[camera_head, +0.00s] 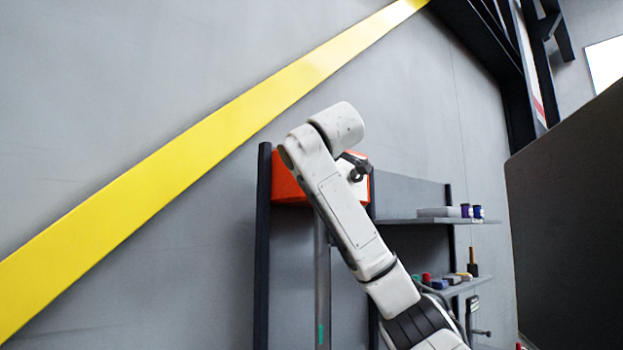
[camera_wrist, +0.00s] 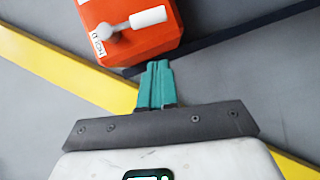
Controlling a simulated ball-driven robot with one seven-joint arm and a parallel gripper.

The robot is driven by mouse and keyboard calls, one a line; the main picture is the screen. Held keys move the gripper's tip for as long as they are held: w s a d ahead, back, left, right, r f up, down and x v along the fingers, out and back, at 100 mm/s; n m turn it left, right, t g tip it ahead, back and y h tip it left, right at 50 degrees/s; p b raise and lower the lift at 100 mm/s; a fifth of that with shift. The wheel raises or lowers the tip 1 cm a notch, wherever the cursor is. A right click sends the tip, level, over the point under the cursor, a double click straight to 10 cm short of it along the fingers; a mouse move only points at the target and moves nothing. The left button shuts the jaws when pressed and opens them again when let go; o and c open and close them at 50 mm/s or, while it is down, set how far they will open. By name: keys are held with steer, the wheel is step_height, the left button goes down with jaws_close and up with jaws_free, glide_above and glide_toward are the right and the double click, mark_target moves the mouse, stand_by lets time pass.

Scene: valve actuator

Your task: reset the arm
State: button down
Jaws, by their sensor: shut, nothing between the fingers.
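My gripper (camera_wrist: 157,68) shows in the wrist view as two green fingers pressed together, with nothing between them. An orange actuator box (camera_wrist: 157,48) is just ahead of the fingertips, at the top of that view. The box carries a light grey-white handle (camera_wrist: 148,18) pointing right, and a small white label. In the wrist view the fingers look apart from the handle. In the head view my white arm reaches up and left across the orange box (camera_head: 287,186) and hides much of it. I cannot make out my fingers in the head view.
A shelf unit with dark posts (camera_head: 263,240) stands against the grey wall. Its upper shelf (camera_head: 405,221) and lower shelf (camera_head: 462,287) hold small items right of my arm. A yellow stripe (camera_head: 200,150) crosses the wall. A large dark panel (camera_head: 570,210) fills the right side.

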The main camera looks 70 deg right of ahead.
steer(key=shift+b+v, duration=0.65)
steer(key=shift+v, duration=2.05)
steer(key=shift+f, duration=0.1)
